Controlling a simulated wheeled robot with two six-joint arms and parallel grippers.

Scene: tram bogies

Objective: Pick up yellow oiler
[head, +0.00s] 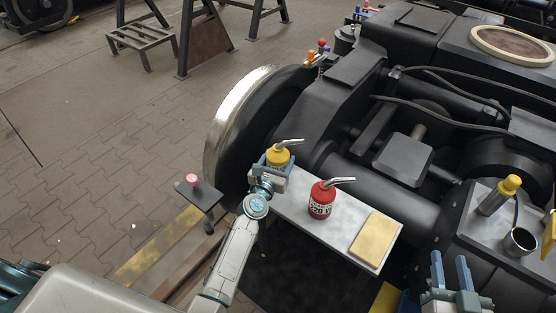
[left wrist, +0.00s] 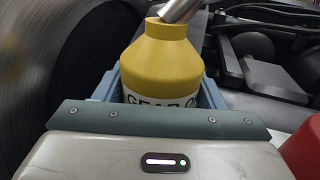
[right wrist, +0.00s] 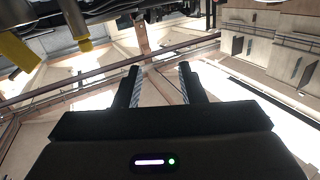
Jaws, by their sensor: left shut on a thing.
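The yellow oiler (head: 279,156) has a silver spout that points right in the head view. My left gripper (head: 277,161) is shut on it, at the left end of a light grey bench, with one finger on each side of its body. In the left wrist view the yellow oiler (left wrist: 162,65) stands upright between the blue fingers, and part of its label shows above the gripper body. I cannot tell whether its base touches the bench. My right gripper (head: 451,272) is at the lower right, its two fingers apart and nothing between them; the right wrist view also shows it empty (right wrist: 158,85).
A red oiler (head: 321,200) and a tan pad (head: 373,238) sit on the bench (head: 290,206). The big wheel (head: 232,125) stands close behind my left gripper. A small stand with a pink knob (head: 193,180) is to its left. A yellow-capped cylinder (head: 499,196) and dark cup (head: 520,241) are near my right gripper.

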